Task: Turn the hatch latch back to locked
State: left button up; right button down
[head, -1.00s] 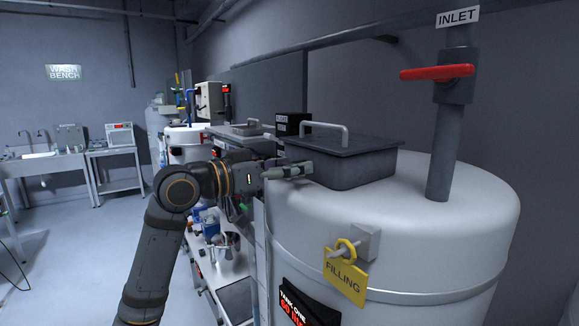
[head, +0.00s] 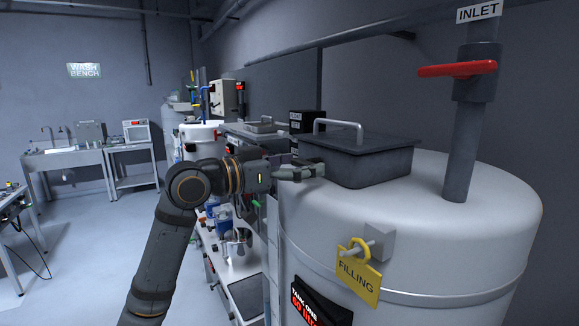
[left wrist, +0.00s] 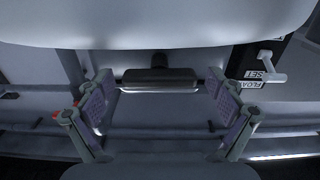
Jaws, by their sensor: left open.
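The dark hatch (head: 372,166) with a grey bar handle (head: 340,124) sits closed on top of the large white tank (head: 430,225). My left gripper (head: 312,171) is at the hatch's near left side, just above the tank's rim. No latch is clearly visible in the head view. My right gripper is out of view.
The inlet pipe with a red lever (head: 457,70) rises from the tank. A yellow FILLING tag (head: 357,276) hangs from a peg at the front. A bench with several vessels (head: 238,262) stands left of the tank. Open floor (head: 90,250) lies further left.

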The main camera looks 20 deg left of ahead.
aim_at(298, 165)
pick_arm(q)
jog(key=v, duration=0.5)
jog(key=shift+a+f, duration=0.1)
jog(key=shift+a, duration=0.15)
jog(key=shift+v, duration=0.75)
jog(key=shift+s+d, duration=0.15)
jog(key=shift+s, duration=0.05)
